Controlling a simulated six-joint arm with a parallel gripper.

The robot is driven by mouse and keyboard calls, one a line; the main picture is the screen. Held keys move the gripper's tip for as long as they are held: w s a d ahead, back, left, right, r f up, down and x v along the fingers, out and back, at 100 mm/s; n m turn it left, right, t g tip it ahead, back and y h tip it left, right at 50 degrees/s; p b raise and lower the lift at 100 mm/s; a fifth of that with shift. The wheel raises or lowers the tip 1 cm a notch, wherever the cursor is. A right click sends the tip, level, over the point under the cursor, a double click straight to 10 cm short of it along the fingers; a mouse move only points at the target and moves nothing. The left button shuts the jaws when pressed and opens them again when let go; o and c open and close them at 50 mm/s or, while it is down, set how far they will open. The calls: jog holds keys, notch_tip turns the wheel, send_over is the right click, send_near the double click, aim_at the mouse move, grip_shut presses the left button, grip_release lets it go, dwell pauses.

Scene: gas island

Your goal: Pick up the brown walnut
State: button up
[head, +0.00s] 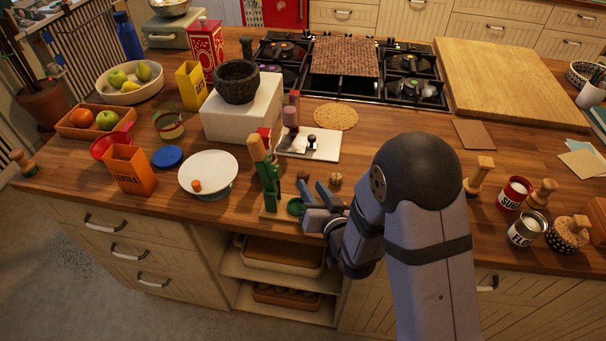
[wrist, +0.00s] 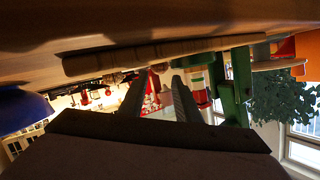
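Two small round brown nuts lie on the wooden counter. One is a darker, reddish-brown nut (head: 303,175); the other is a lighter tan-brown nut (head: 335,179) to its right. They are too small to tell surely which is the brown walnut. My gripper (head: 313,186) is low over the counter near both nuts, its fingers pointing away from the front edge. In the wrist view my gripper (wrist: 159,80) has its dark fingers apart, with nothing seen held between them. A small brown round thing (wrist: 113,78) shows near the left finger there.
A green and red nutcracker figure (head: 268,175) stands on a wooden base just left of my gripper. A white board (head: 318,147) with small items lies behind the nuts. Cans (head: 515,190) stand at right.

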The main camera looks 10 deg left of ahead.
aim_at(302, 171)
jog(key=shift+p+x, duration=1.05)
jog(key=shift+x, duration=1.55)
jog(key=shift+c, duration=0.6)
jog(key=c, duration=0.5)
